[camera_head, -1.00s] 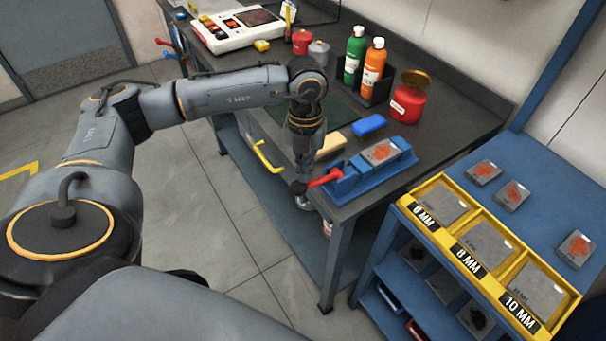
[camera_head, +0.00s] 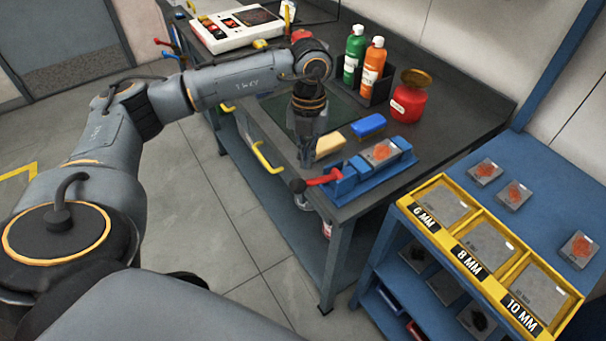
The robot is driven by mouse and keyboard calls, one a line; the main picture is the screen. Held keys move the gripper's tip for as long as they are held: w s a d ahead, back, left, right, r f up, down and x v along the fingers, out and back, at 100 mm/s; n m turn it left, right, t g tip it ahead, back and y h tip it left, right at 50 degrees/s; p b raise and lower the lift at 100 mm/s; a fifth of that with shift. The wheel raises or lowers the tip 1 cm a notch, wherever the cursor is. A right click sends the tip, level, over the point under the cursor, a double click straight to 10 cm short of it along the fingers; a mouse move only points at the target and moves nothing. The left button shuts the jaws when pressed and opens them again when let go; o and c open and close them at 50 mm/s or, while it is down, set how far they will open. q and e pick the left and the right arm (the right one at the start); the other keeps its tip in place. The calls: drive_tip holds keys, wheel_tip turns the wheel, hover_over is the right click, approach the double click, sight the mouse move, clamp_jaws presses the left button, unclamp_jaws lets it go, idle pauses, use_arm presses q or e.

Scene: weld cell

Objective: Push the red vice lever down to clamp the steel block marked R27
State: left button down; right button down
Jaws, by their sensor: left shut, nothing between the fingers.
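The blue vice (camera_head: 343,188) sits at the near right corner of the dark workbench. My left gripper (camera_head: 306,163) points down just behind the lever, beside the tan block. It is shut and empty, and appears apart from the lever. My right gripper is out of view.
A tan block (camera_head: 330,144) and a blue block (camera_head: 368,126) lie behind the vice. Bottles (camera_head: 372,68) and a red jar (camera_head: 408,102) stand farther back. A yellow drawer handle (camera_head: 266,160) juts from the bench front. A blue rack with yellow trays (camera_head: 412,208) stands at right.

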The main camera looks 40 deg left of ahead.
use_arm(q)
wheel_tip(320, 180, up, 10)
drive_tip(key=w, duration=0.1)
drive_tip(key=shift+w+a+f, duration=0.2)
drive_tip(key=shift+w+a, duration=0.05)
drive_tip(key=shift+a, duration=0.05)
idle(0.3)
